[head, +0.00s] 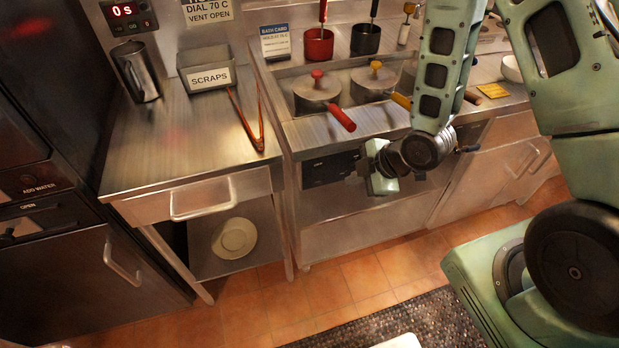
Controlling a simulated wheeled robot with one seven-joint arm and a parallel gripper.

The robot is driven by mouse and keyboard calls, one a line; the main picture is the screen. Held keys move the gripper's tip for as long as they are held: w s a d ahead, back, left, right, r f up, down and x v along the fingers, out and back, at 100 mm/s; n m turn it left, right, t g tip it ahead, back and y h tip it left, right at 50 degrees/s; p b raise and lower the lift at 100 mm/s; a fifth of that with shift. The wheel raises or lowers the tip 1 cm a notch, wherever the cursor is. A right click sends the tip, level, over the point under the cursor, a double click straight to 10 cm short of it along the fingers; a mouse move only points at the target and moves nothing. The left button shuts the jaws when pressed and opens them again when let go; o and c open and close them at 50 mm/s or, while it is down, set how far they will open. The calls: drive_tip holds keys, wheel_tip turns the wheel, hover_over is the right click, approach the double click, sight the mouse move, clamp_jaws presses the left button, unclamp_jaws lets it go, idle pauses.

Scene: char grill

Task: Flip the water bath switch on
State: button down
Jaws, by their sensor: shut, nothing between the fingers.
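The water bath (300,135) is a steel counter unit with lidded pots set into its top. One pot (317,88) has a red knob and red handle, another (374,80) a yellow knob and yellow handle. A black control panel (322,169) is on the unit's front, below the top edge. My gripper (362,177) is shut and empty, in front of the panel's right part. I cannot tell whether it touches the panel. The switch itself cannot be made out; my gripper and wrist hide part of the panel.
A steel table (165,150) with tongs (246,118), a scraps bin (208,76) and a metal jug (136,71) stands left. A bath card (275,42) and red and black ladle holders are behind the pots. A black mat (395,325) lies on the tiled floor.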

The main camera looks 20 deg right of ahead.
sight(319, 175)
drive_tip(key=shift+f, duration=0.1)
idle(0.3)
drive_tip(key=w+a+f+b, duration=0.1)
drive_tip(key=w+f+b, duration=0.1)
drive_tip(key=b, duration=0.2)
drive_tip(key=w+a+f+b, duration=0.1)
drive_tip(key=w+f+b, duration=0.2)
drive_tip(key=b, duration=0.1)
drive_tip(key=w+a+f+b, duration=0.1)
drive_tip(key=w+f+b, duration=0.2)
drive_tip(key=b, duration=0.1)
drive_tip(key=shift+w+a+f+b, duration=0.25)
drive_tip(key=shift+a+b, duration=0.05)
drive_tip(key=shift+b, duration=0.1)
idle(0.3)
drive_tip(key=shift+f, duration=0.15)
